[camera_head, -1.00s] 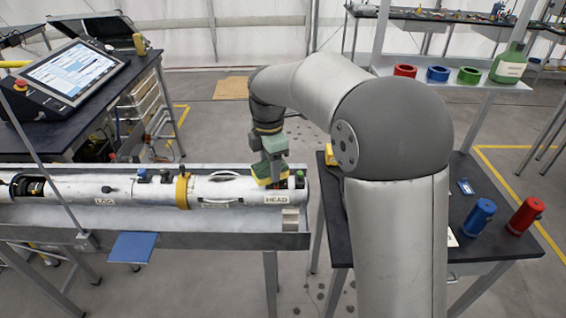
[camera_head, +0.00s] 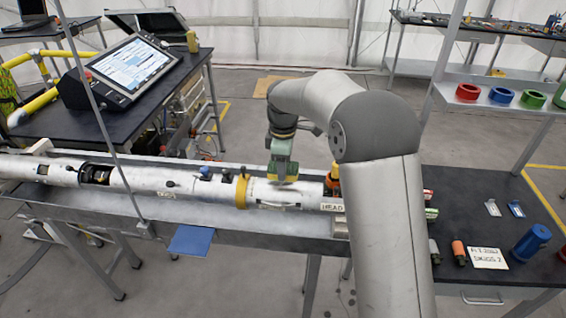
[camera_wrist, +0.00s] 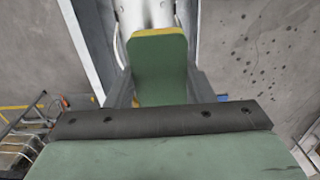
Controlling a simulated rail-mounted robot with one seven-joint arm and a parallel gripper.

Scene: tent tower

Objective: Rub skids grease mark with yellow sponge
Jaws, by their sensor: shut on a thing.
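My gripper (camera_head: 284,172) is over the white tube (camera_head: 205,187), just right of its yellow ring (camera_head: 241,190). In the wrist view my gripper (camera_wrist: 160,92) is shut on the sponge (camera_wrist: 160,65), which shows a green face and a thin yellow edge. The sponge is low over the tube, seen behind it in the wrist view; I cannot tell whether they touch. No grease mark can be made out. A card (camera_head: 488,258) with handwriting that seems to include "SKIDS" lies on the right table.
The tube lies in a long metal trough with a blue plate (camera_head: 192,241) at its front. A thin upright rod crosses in front of the trough at left. The right table holds a blue cylinder (camera_head: 531,243) and small parts. A monitor (camera_head: 137,70) stands behind left.

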